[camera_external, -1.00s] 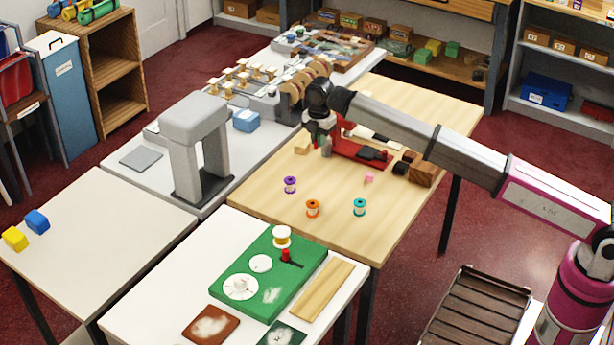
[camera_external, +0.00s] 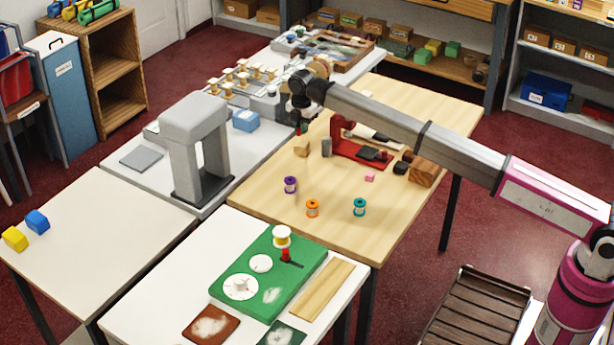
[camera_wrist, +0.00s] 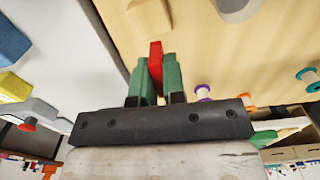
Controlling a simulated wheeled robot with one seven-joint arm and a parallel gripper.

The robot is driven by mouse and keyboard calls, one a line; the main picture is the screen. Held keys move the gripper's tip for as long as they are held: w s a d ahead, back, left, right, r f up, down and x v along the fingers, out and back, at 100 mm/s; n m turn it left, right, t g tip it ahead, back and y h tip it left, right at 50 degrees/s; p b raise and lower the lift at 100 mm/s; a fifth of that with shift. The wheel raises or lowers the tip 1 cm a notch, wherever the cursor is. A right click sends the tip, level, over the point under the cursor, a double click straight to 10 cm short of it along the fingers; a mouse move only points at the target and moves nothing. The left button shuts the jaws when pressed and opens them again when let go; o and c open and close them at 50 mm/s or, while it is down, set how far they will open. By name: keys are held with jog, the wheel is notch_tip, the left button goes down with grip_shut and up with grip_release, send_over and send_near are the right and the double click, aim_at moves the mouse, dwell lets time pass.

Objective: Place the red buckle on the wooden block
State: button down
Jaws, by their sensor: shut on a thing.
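My gripper (camera_external: 301,128) is above the left edge of the light wood table, pointing down. In the wrist view its green fingers (camera_wrist: 155,82) are shut on the red buckle (camera_wrist: 155,62), a narrow red piece standing out past the fingertips. In the external view the buckle is too small to make out clearly. A small tan wooden block (camera_external: 302,148) lies on the table just below the gripper in the picture; a tan piece also shows at the top of the wrist view (camera_wrist: 150,18). A larger brown wooden block (camera_external: 425,174) stands at the table's right side.
A red stand (camera_external: 358,152) with dark parts and a grey piece (camera_external: 326,148) are right of the tan block. Purple (camera_external: 290,185), orange (camera_external: 312,208) and teal (camera_external: 360,207) spools stand nearer. A grey arch-shaped machine (camera_external: 195,145) is at left.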

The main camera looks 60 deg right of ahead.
aim_at(302, 143)
jog(key=shift+w+d+f, duration=0.5)
jog(key=shift+d+f, duration=0.15)
jog(key=shift+d, duration=0.05)
jog(key=shift+f, duration=1.95)
jog(key=c, duration=1.2)
grip_release()
jog(key=shift+f, duration=0.1)
notch_tip(302, 143, up, 12)
